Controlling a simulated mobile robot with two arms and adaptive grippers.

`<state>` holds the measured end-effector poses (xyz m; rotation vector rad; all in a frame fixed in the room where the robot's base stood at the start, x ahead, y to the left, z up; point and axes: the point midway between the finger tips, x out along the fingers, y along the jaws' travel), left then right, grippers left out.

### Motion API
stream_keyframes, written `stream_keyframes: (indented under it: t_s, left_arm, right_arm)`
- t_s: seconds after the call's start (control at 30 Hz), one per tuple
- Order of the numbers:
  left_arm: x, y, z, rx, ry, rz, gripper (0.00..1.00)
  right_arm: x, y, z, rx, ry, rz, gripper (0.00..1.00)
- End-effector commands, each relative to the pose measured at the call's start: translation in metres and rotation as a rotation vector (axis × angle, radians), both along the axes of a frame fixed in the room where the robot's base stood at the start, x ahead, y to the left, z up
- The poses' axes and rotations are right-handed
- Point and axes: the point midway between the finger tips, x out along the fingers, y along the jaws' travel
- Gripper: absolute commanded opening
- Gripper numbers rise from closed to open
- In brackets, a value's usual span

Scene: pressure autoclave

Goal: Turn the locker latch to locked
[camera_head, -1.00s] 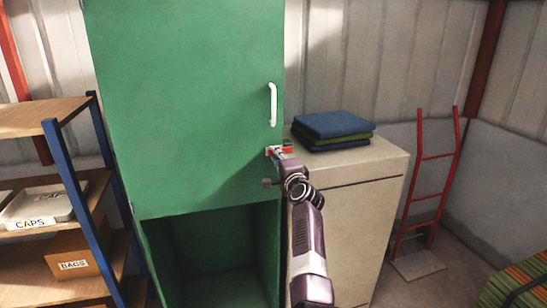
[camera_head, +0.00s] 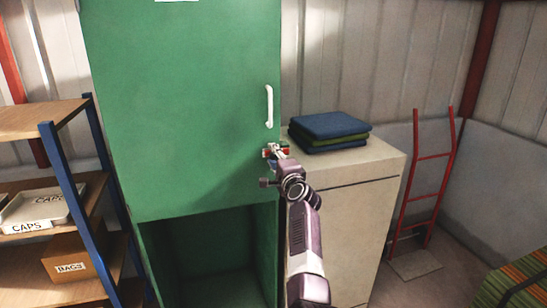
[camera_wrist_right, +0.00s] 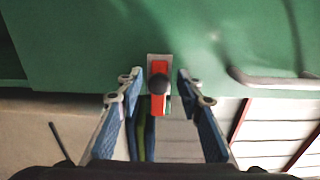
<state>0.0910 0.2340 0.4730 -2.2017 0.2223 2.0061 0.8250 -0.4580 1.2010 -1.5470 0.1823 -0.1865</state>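The tall green locker (camera_head: 185,110) stands in the middle of the head view, its upper door closed flush. Its latch, a red piece with a black knob on a pale plate, shows in the right wrist view (camera_wrist_right: 158,82). In the head view the latch is mostly hidden by my right gripper (camera_head: 276,152). In the right wrist view the right gripper (camera_wrist_right: 158,78) is open, with one finger on each side of the latch and visible gaps to it. I cannot tell how deep the fingertips reach. My left gripper is not in view.
A white door handle (camera_head: 269,106) is above the latch. A beige cabinet (camera_head: 350,215) with folded cloths (camera_head: 330,128) stands close on the right. A shelf rack (camera_head: 40,118) is at the left, a red hand truck (camera_head: 432,156) further right. The locker's lower compartment (camera_head: 215,255) is open.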

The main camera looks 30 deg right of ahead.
Motion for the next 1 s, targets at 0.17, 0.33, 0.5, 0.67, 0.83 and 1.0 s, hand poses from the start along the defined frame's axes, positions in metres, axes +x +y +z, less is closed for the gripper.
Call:
stream_keyframes:
  t_s: [0.17,0.33,0.5,0.67,0.83,1.0]
  left_arm:
    - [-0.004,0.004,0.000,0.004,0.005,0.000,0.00]
    - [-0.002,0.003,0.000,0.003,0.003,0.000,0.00]
    - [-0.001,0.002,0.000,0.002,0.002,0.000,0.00]
    - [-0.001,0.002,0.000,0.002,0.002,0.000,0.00]
    - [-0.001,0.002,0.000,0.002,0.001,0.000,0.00]
    - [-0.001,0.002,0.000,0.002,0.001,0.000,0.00]
  right_arm:
    - [-0.001,0.000,-0.001,-0.001,0.001,0.000,0.34]
    - [-0.012,0.004,-0.002,-0.001,0.001,0.000,0.34]
    - [-0.034,0.008,-0.002,-0.001,0.001,-0.001,0.34]
    - [-0.058,0.014,-0.001,-0.001,0.000,-0.001,0.34]
    - [-0.084,0.020,-0.001,0.000,0.000,-0.001,0.34]
    - [-0.104,0.025,-0.001,-0.001,0.001,0.000,0.34]
